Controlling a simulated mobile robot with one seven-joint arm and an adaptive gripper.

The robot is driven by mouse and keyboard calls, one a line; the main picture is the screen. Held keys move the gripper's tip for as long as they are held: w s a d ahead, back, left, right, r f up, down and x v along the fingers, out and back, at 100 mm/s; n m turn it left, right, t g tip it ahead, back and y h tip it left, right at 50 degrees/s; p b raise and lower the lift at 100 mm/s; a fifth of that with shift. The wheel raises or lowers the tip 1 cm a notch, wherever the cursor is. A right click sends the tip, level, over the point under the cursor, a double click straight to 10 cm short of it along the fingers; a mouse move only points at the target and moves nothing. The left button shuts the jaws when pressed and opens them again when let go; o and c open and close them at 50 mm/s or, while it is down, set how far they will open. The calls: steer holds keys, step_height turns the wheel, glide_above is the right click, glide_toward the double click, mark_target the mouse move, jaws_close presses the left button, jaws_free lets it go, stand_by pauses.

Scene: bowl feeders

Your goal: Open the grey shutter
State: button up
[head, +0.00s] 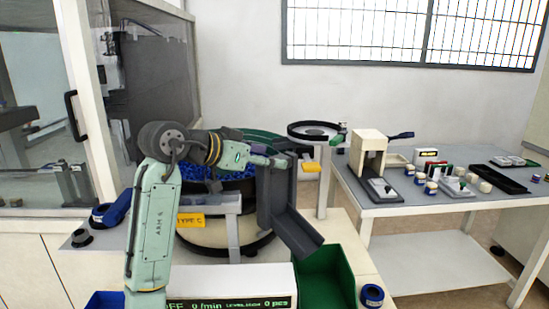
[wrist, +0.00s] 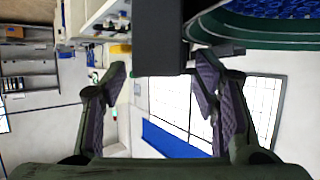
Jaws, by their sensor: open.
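A dark grey chute (head: 297,236) slopes down from the front right of the bowl feeder. Upright grey plates stand at its upper end; one of them (head: 274,195) seems to be the grey shutter, though I cannot tell it clearly from the chute walls. My gripper (head: 277,161) is at the top of these plates, partly hidden. In the wrist view my gripper (wrist: 163,95) has its two fingers wide apart with nothing between the tips. A dark grey block (wrist: 160,38), probably part of the shutter or chute, lies just beyond the fingers; contact is not visible.
The feeder bowl holds blue parts (head: 200,169). A green bin (head: 325,276) sits below the chute, beside a blue-and-white roll (head: 372,296). A display (head: 232,301) is in front. A side table (head: 420,205) with small devices stands right. A glass-panelled enclosure is left.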

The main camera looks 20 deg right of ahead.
steer(key=shift+x, duration=1.5)
steer(key=shift+a, duration=0.1)
steer(key=shift+c, duration=0.2)
jaws_close()
